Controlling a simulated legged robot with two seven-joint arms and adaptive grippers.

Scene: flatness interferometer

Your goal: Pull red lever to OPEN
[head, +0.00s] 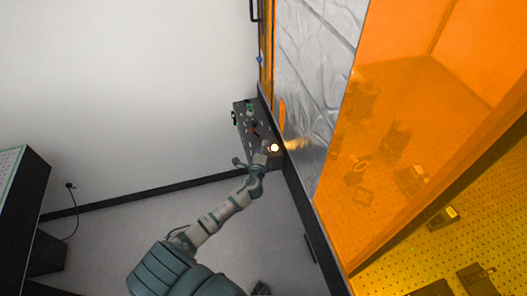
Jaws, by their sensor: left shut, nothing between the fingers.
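A dark control panel (246,112) is mounted low near the wall corner, beside the orange enclosure. A small red part (254,124), which looks like the red lever, shows near the panel's middle; its exact position and any label are too small to read. My left gripper (262,157) is at the panel's lower end, just below the red part in the picture. It is shut with nothing held. I cannot tell whether it touches the panel. A bright round light (274,147) glows right beside the gripper. My right gripper is not in view.
Orange transparent panels (390,120) and a silvery foil-like sheet (312,60) stand to the right of the panel. A perforated table (440,250) with dark devices lies behind the orange panels. A dark cabinet (25,200) stands at far left. The grey floor (120,235) between is clear.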

